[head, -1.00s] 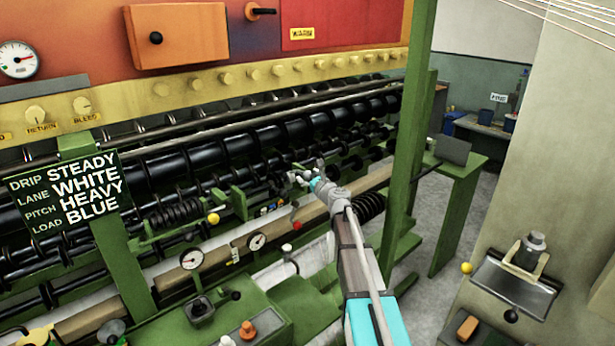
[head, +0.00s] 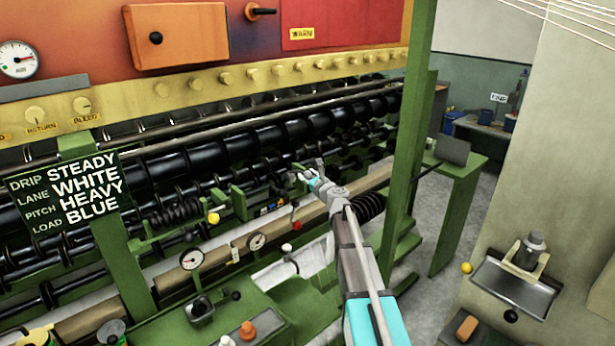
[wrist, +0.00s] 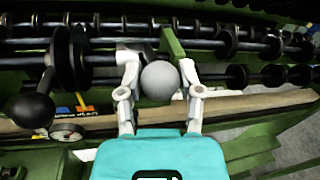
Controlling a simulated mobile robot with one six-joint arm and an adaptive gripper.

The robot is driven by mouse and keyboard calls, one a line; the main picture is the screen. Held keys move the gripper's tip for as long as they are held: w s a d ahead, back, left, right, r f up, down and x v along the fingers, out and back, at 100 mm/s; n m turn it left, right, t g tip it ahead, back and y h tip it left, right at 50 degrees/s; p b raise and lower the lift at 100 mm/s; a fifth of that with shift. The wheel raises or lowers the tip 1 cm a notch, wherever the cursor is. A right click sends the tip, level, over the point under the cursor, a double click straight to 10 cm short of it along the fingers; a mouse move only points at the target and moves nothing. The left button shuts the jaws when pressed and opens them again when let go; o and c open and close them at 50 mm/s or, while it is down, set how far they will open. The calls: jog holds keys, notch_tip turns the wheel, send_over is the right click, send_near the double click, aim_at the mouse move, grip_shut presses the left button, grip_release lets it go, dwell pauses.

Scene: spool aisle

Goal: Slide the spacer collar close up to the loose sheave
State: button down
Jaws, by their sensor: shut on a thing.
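My gripper (wrist: 158,72) is shut on a round grey ball knob (wrist: 160,81), which sits between its two pale fingers in the wrist view. What the knob is joined to is hidden behind it, so I cannot tell the spacer collar's body apart. A pair of black discs (wrist: 78,60) on the dark shaft stands to the left, apart from the fingers; it may be the loose sheave. In the head view my gripper (head: 306,174) is at the green-framed shafts, and the held knob is too small to make out.
A black ball (wrist: 33,110) stands left of my gripper, below the discs. A green bar (wrist: 173,45) rises just behind the grey knob. A green post (head: 408,150) stands right of my arm. Black rollers (head: 250,145) run behind the shafts.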

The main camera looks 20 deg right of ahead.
jog(key=a, duration=0.1)
jog(key=s+a, duration=0.1)
jog(key=a, duration=0.1)
jog(key=shift+s+a, duration=0.15)
jog(key=shift+s, duration=0.05)
jog(key=shift+c, duration=1.3)
grip_release()
jog(key=v, duration=1.2)
